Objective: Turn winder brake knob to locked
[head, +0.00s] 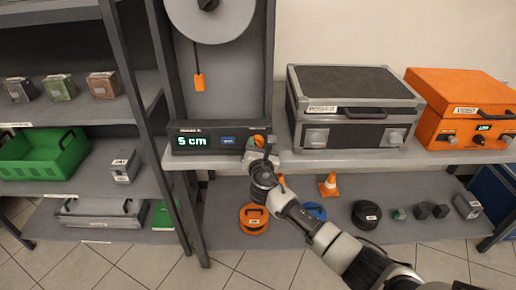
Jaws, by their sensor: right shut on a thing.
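The winder is a dark upright stand with a grey round drum (210,14) at the top and a dark control box (207,139) below. An orange tag (199,82) hangs from the drum. The orange brake knob (258,141) is at the right end of the box front. My right gripper (260,153) reaches up to the knob and is shut on it, hiding much of it. I cannot read the knob's position. My left gripper is not in view.
A grey-black case (352,108) and an orange case (460,110) stand right of the winder on the bench. The lower shelf holds an orange reel (254,219), a small cone (329,185) and a black reel (366,215). Left shelving holds a green crate (42,154).

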